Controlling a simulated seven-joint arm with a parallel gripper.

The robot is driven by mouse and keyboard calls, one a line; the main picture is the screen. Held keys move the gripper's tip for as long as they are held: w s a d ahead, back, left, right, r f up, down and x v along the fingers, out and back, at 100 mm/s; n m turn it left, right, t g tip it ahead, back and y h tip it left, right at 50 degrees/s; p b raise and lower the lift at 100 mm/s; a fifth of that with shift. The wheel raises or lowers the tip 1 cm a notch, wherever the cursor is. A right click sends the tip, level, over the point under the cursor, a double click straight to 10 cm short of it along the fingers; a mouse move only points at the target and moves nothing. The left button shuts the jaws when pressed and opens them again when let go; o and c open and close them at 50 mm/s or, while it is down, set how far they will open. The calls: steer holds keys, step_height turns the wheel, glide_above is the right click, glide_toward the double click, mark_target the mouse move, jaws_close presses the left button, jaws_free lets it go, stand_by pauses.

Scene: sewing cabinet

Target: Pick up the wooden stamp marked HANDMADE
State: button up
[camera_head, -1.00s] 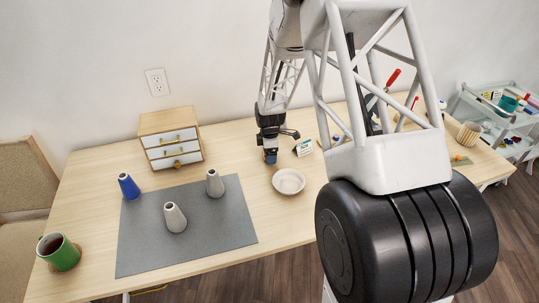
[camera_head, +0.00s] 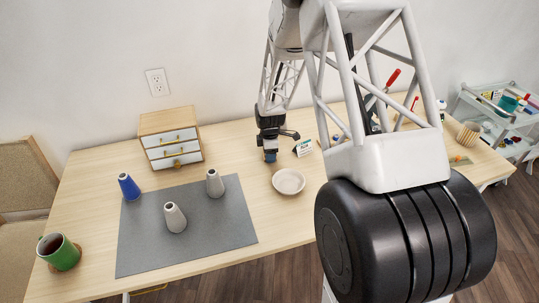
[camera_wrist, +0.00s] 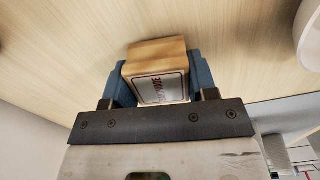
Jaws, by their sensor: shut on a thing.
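The wooden stamp (camera_wrist: 157,73) shows in the wrist view as a light wooden block with a pale label on its near face. Part of the dark lettering is readable and ends in "ADE"; the rest is too blurred to tell. My gripper (camera_wrist: 160,80) is shut on it, with a blue finger pressed to each side. In the head view my gripper (camera_head: 270,156) points down low over the table, left of the white bowl. The stamp is too small or hidden to make out there. I cannot tell whether its underside touches the table.
A white bowl (camera_head: 289,181) stands just right of my gripper, and a small printed card (camera_head: 303,148) is behind it. A small drawer cabinet (camera_head: 171,138) stands to the left. A grey mat (camera_head: 150,240) holds thread cones. A green mug (camera_head: 60,252) is at the far left.

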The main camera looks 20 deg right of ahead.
steer(key=shift+r, duration=0.15)
steer(key=shift+r, duration=4.9)
